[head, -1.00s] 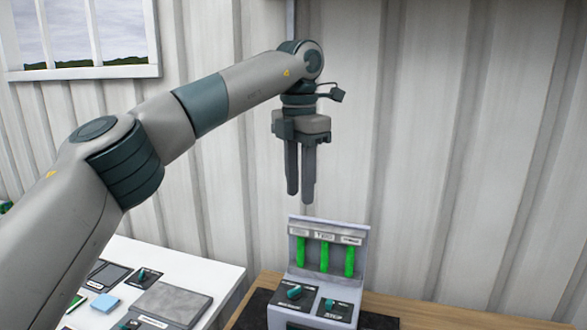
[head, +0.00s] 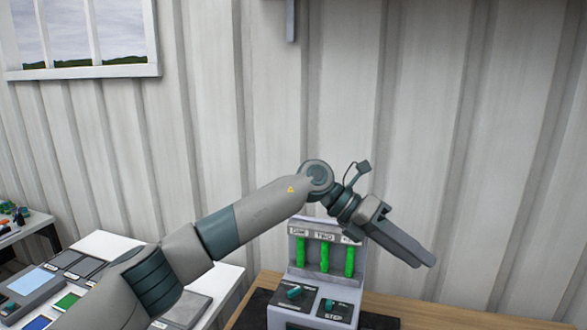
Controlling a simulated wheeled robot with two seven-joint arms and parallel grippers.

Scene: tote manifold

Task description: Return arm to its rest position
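My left arm (head: 262,211) comes in from the lower left. My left gripper (head: 424,263) hangs in the air at the right of the manifold unit (head: 299,266), its fingers pointing down and to the right. The fingers overlap in this view, so I cannot tell whether they are open or shut; nothing shows between them. The gripper's body covers the unit's upper right corner, including part of the third label. My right gripper is not in view.
The unit has green vertical bars and teal knobs and stands on a wooden table (head: 440,314). A white table (head: 110,243) with control panels is at left, partly behind my arm. A corrugated wall (head: 480,120) closes the back.

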